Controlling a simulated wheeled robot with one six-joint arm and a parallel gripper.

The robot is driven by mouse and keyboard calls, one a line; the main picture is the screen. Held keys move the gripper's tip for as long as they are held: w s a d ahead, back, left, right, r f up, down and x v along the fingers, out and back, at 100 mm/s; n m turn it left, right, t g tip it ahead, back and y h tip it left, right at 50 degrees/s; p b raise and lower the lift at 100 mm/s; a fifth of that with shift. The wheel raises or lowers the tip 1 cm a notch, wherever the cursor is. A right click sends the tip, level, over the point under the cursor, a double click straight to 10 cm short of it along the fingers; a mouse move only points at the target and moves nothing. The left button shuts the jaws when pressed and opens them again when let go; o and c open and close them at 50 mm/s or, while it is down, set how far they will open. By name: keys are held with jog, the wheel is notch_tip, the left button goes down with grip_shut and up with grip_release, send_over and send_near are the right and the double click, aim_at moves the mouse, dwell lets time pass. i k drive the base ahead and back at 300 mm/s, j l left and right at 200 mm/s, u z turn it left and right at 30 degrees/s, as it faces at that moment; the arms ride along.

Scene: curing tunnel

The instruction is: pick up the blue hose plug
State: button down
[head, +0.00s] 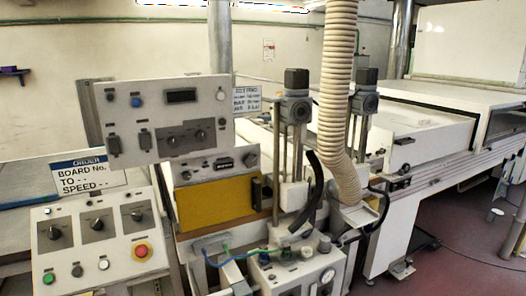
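A thin blue hose or cable (210,260) shows low in the middle of the head view, beside a green line (248,251) that runs right to a grey control unit (300,272). I cannot make out a separate blue hose plug; the blue part is too small to tell whether it is a plug. My gripper is not in view.
A sloped control panel (60,222) with a red button (141,251) stands at lower left. An upright panel (165,118) rises behind it. A ribbed beige duct (337,100) hangs at centre right. A white tunnel machine (440,152) fills the right. Open floor (470,235) shows at lower right.

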aim_at(264, 255)
jog(key=i+j+z, duration=0.25)
jog(key=i+z, duration=0.15)
jog(key=i+j+z, duration=0.4)
jog(key=i+j, duration=0.05)
jog(key=i, duration=0.05)
